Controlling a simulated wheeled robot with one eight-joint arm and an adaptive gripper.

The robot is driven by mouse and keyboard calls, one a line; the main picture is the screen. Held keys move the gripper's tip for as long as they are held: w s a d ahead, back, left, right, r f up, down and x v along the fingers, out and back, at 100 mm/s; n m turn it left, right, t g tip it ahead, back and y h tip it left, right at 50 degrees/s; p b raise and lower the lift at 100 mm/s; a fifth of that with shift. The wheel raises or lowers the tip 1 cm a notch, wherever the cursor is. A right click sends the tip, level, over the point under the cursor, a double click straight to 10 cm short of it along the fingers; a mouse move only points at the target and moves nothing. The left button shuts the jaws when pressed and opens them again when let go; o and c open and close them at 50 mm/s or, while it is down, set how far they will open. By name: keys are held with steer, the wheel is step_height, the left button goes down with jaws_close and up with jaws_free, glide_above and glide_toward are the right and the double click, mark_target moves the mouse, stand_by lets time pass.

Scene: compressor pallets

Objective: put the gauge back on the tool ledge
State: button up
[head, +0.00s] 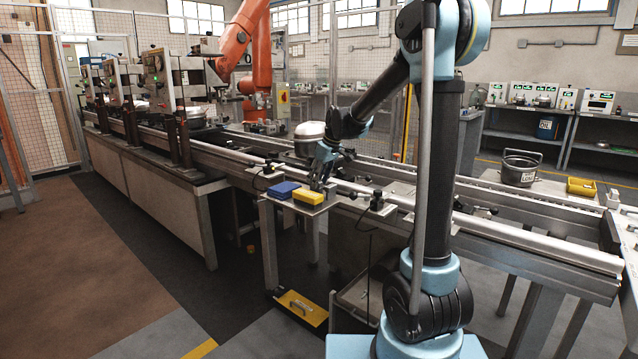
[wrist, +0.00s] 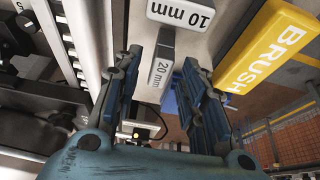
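The gauge is a small grey block labelled 20 mm (wrist: 160,75). In the wrist view it sits between the two fingers of my gripper (wrist: 158,82), near their tips. One finger is on each side of it. I cannot tell whether the fingers press on it or stand just clear. The tool ledge (wrist: 206,45) is the grey surface behind it. I cannot tell whether the gauge touches the ledge. In the head view my gripper (head: 318,185) is low over the ledge, behind the yellow box, and the gauge is not distinguishable there.
A yellow BRUSH box (wrist: 268,48) is close to the right finger. A blue box (head: 283,190) stands left of the yellow box (head: 308,197). The conveyor rail (head: 480,222) runs behind.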

steer(key=v, duration=1.1)
steer(key=s+d+f+m, duration=0.1)
steer(key=s+d, duration=0.1)
steer(key=s, duration=0.1)
steer(key=s+d, duration=0.3)
steer(key=s, duration=0.1)
steer(key=s+d+f+m, duration=0.1)
steer(key=s+d, duration=0.1)
steer(key=s, duration=0.1)
steer(key=shift+s+d+f+m+h, duration=0.3)
steer(key=shift+s+d+h, duration=0.05)
steer(key=shift+s+h, duration=0.05)
steer(key=s+d+f+m+h, duration=0.1)
steer(key=s+d+f, duration=0.3)
steer(key=s, duration=0.5)
steer(key=s+d+f+m, duration=0.4)
steer(key=s+f, duration=0.4)
steer(key=s+d+f+m+h, duration=0.1)
steer(key=s+d+f+m, duration=0.1)
steer(key=s+d+f, duration=0.3)
steer(key=s+f, duration=0.1)
steer(key=s, duration=0.3)
steer(key=shift+s+f+m+g+h, duration=0.2)
steer(key=shift+s+m+g+h, duration=0.1)
steer(key=shift+s, duration=0.05)
